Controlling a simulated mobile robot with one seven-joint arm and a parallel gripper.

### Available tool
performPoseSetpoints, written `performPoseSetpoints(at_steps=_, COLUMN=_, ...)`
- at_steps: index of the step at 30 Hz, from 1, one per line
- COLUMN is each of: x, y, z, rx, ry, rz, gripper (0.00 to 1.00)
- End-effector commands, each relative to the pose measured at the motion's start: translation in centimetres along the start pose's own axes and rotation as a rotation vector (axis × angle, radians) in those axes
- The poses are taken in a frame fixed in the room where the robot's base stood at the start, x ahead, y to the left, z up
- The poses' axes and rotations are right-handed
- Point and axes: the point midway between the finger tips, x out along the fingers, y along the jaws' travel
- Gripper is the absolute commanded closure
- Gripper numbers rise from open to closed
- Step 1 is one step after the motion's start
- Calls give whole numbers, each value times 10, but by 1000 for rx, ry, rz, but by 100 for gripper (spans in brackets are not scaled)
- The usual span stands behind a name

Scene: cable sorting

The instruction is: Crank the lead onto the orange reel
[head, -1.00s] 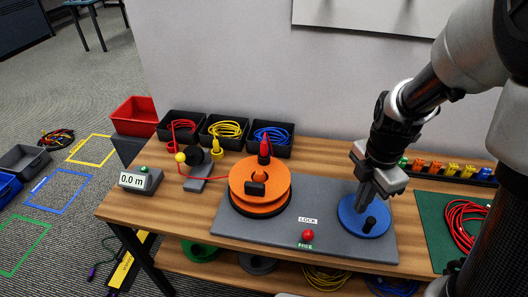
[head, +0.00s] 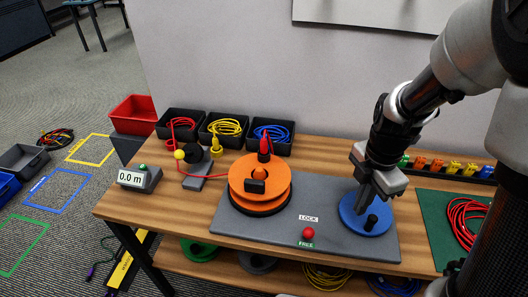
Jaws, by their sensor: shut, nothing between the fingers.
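The orange reel (head: 258,186) sits at the left of a grey base plate (head: 300,243) on the wooden bench. The blue crank disc (head: 352,218) with a black knob (head: 371,221) is at the right of the plate. My gripper (head: 362,208) points down over the disc, left of the knob, shut and empty. Whether its tips touch the disc is unclear. The counter (head: 132,178) reads 0.0 m.
A red lock knob (head: 308,233) sits between the LOCK and FREE labels, nearer FREE. Black bins (head: 228,144) of coiled cables stand behind. A green mat (head: 438,238) with a red coil (head: 468,221) lies at the right.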

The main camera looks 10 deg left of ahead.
Motion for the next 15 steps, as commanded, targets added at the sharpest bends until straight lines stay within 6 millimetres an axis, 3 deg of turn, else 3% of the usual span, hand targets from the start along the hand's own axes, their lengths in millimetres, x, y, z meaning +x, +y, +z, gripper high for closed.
performPoseSetpoints(at_steps=15, x=34, y=0, z=0, rx=0, ry=0, rz=0, gripper=100)
